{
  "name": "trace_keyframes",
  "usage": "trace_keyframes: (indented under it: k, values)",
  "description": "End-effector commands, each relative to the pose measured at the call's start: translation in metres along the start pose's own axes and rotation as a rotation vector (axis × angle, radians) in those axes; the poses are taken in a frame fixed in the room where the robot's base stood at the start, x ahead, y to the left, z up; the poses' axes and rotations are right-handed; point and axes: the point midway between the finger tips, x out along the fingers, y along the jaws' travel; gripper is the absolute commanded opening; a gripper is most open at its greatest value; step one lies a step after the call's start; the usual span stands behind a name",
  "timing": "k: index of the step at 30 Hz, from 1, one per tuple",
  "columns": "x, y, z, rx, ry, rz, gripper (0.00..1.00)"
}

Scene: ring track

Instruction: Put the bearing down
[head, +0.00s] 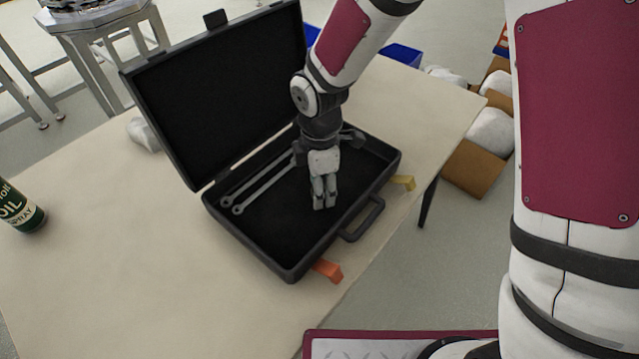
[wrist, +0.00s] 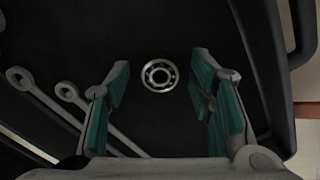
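The bearing (wrist: 160,75) is a small metal ring in the wrist view. It lies on the black floor of the open tool case (head: 290,262), between and ahead of the two fingertips. My gripper (wrist: 160,85) is open, with a clear gap between each green-padded finger and the bearing. In the head view my gripper (head: 324,204) points down inside the case, right of two wrenches (head: 262,186). The bearing is hidden in the head view.
The case lid (head: 220,90) stands open behind. An oil spray can (head: 20,208) stands at the left. The table's left front is clear.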

Motion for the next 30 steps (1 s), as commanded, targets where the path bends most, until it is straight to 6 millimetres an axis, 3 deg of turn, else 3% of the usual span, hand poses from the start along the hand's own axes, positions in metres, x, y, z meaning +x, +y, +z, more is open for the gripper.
trace_keyframes:
  k: [8, 21, 30]
  values:
    - [-0.008, 0.001, 0.000, 0.001, 0.000, 0.003, 0.49]
    - [-0.092, 0.001, 0.000, 0.001, 0.001, 0.004, 0.49]
    - [-0.122, 0.000, 0.000, 0.000, 0.000, 0.001, 0.49]
